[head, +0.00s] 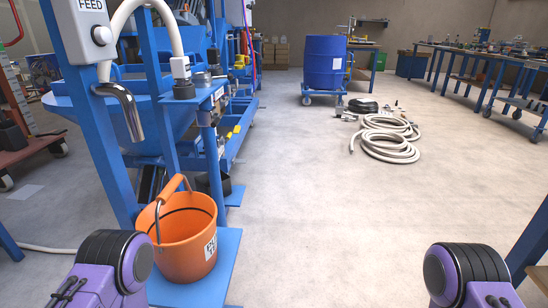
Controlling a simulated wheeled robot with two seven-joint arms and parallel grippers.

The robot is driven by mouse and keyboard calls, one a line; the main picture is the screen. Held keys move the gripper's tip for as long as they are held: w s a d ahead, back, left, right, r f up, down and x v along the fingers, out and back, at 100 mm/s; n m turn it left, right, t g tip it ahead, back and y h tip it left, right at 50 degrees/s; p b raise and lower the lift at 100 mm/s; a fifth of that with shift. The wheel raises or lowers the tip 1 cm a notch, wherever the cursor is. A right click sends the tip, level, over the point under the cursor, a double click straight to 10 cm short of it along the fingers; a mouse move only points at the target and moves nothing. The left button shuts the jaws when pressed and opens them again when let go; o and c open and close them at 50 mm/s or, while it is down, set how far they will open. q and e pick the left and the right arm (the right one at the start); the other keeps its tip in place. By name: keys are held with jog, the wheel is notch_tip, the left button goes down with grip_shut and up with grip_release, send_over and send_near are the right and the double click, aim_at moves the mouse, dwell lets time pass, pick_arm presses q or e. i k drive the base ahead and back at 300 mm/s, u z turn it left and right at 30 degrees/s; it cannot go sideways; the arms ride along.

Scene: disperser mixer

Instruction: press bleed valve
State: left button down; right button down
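No part is plainly marked as a bleed valve, and I cannot tell which one it is. A white box (84,31) labelled FEED, with a round silver button (102,35), is on a blue post at the upper left. Below it a bent metal spout (126,110) points down. A small dark fitting (184,88) tops a blue post, under a white hose. An orange bucket (183,235) stands on a blue plate at the machine's foot. Only purple and black parts of my two arms show at the bottom edge. Neither gripper is in view.
The blue machine frame (128,150) fills the left side. A blue drum (324,62) stands on a wheeled dolly at the back. Coiled pale hose (388,140) lies on the floor. Workbenches (480,58) line the right.

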aim_at(228, 138)
jog(key=z, duration=0.35)
jog(key=k, duration=0.8)
jog(key=z, duration=0.8)
jog(key=i, duration=1.45)
jog(key=u, duration=1)
jog(key=i, duration=0.35)
jog(key=u, duration=0.25)
